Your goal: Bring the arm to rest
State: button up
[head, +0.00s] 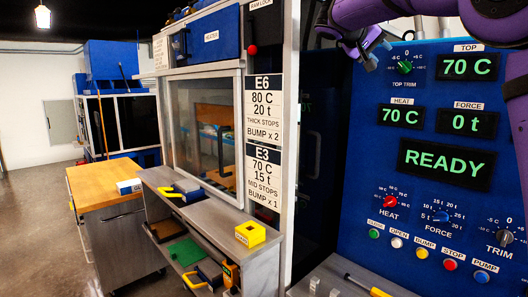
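My purple arm (430,10) reaches in from the upper right, in front of the blue control panel (345,235). My gripper (376,53) is at the top of the picture, left of the top trim knob (405,66). It looks small and dark against the panel, and I cannot tell whether its fingers are apart. I see nothing held in it. The panel's displays read 70 C, 70 C, 0 t and READY (445,162).
A grey bench (225,228) with a yellow box (250,234) and yellow-handled tools stands left of the panel. A windowed press cabinet (205,125) rises behind it. A wood-topped cart (100,187) is farther left, with open floor (35,240) beyond.

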jog(key=s+a+f+n+y, duration=0.1)
jog(key=s+f+y, duration=0.3)
jog(key=s+f, duration=0.5)
jog(key=s+a+f+n+y, duration=0.1)
jog(key=s+a+f+y, duration=0.3)
jog(key=s+f, duration=0.6)
jog(key=s+a+f+n+y, duration=0.2)
jog(key=s+f+y, duration=0.3)
jog(key=s, duration=1.7)
notch_tip(320, 180, down, 5)
jog(key=shift+s+a+r, duration=0.2)
jog(key=shift+a, duration=0.35)
